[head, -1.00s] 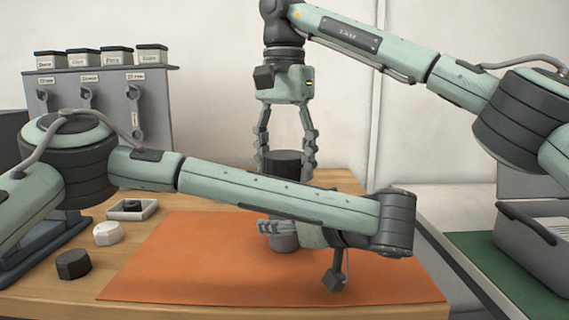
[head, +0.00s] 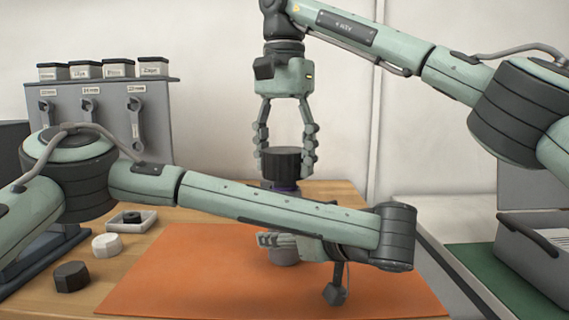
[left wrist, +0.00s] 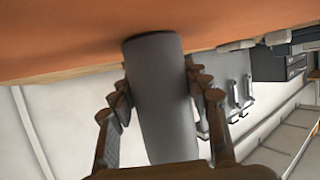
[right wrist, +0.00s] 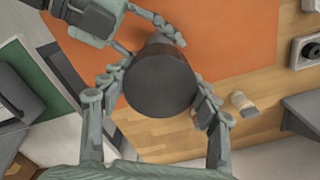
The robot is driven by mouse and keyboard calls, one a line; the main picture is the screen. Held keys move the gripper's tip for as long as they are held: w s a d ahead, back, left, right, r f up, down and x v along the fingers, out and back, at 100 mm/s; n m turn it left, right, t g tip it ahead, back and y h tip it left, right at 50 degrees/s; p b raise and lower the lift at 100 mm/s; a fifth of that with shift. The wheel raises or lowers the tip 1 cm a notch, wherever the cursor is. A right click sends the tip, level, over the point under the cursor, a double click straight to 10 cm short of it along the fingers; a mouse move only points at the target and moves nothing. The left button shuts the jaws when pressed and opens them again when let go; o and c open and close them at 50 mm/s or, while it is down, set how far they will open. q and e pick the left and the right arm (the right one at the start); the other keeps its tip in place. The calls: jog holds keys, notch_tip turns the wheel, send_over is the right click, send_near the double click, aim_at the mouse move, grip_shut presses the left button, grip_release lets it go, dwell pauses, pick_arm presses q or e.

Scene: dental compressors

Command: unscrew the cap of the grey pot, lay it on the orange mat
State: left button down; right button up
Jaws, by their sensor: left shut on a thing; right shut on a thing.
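The grey pot (head: 284,256) stands upright over the orange mat (head: 180,270), partly hidden behind my left arm. Its grey body fills the middle of the left wrist view (left wrist: 160,95). My left gripper (head: 270,240) is shut on the pot's body, low down. The dark, round cap (head: 283,163) is at the top of the pot, with a thin purple band visible just under it. My right gripper (head: 287,168) comes from above and is shut on the cap, a finger on each side. The cap's flat top shows in the right wrist view (right wrist: 160,85).
A dark faceted cap (head: 71,276), a white cap (head: 106,244) and a small tray (head: 116,228) lie left of the mat. A rack (head: 115,115) with wrenches and jars stands behind. A grey bin (head: 535,260) is at right. The mat's front is clear.

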aim_at(284, 150)
jog(key=shift+r, duration=1.55)
pick_arm(q)
jog(key=c, duration=0.6)
grip_release()
jog(key=shift+c, duration=0.2)
jog(key=v, duration=1.1)
jog(key=shift+s+d+r, duration=0.15)
jog(key=shift+s+d, duration=0.15)
jog(key=shift+s, duration=0.15)
pick_arm(e)
jog(key=shift+f, duration=0.1)
